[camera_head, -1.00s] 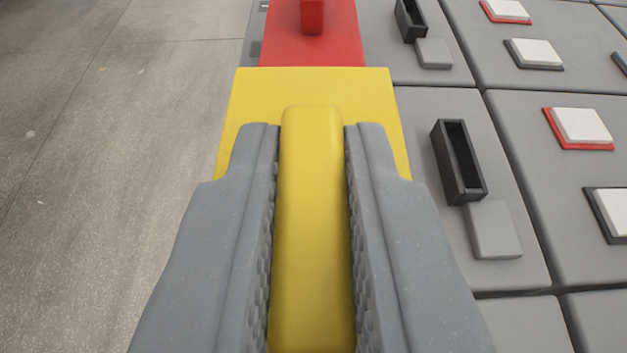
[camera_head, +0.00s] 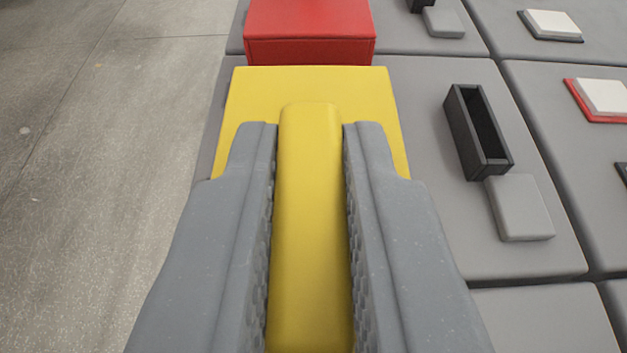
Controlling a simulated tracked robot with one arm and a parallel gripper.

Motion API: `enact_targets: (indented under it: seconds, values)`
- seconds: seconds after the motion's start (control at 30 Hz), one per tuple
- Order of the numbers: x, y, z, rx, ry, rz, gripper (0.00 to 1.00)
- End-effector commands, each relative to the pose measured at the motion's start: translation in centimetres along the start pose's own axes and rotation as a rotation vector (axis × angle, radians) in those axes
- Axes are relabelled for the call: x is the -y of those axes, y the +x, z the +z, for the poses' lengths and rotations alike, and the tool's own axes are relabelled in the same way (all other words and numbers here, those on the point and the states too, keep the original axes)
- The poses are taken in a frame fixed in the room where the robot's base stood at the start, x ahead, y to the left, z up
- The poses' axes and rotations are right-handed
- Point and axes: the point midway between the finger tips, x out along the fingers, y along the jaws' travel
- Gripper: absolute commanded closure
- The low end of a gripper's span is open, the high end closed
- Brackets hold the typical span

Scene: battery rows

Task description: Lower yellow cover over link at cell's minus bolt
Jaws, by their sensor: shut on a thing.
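The yellow cover (camera_head: 250,95) is a flat plate with a raised upright grip. My gripper (camera_head: 310,145) is shut on that grip, one grey finger on each side. The cover hangs over the left edge of a grey cell (camera_head: 420,130), close in front of a red cover (camera_head: 308,50). A narrow gap or contact between the two covers cannot be told apart. The link and the minus bolt are not visible; the yellow cover and my fingers hide what lies below.
On the cell's top to the right stand an open black box (camera_head: 461,138) and a grey block (camera_head: 520,207). Farther right, cells carry white blocks on black (camera_head: 550,24) or red (camera_head: 603,94) bases. Bare concrete floor (camera_head: 90,180) lies to the left.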

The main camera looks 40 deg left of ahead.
Motion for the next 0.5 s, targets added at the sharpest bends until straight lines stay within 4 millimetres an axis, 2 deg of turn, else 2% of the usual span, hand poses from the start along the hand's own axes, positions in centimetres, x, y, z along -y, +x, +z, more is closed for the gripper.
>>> enact_targets:
  seconds: [0.03,0.07,0.1,0.13,0.17,0.5]
  values:
    - [0.00,-0.01,-0.02,0.000,0.000,0.000,1.00]
    - [0.00,-0.01,-0.02,0.000,0.000,0.000,0.83]
    - [0.00,-0.01,-0.02,0.000,0.000,0.000,0.72]
    - [0.00,-0.01,-0.02,0.000,0.000,0.000,0.64]
    - [0.00,-0.01,-0.02,0.000,0.000,0.000,0.60]
    - [-0.03,-0.32,-0.04,-0.001,0.000,0.001,0.60]
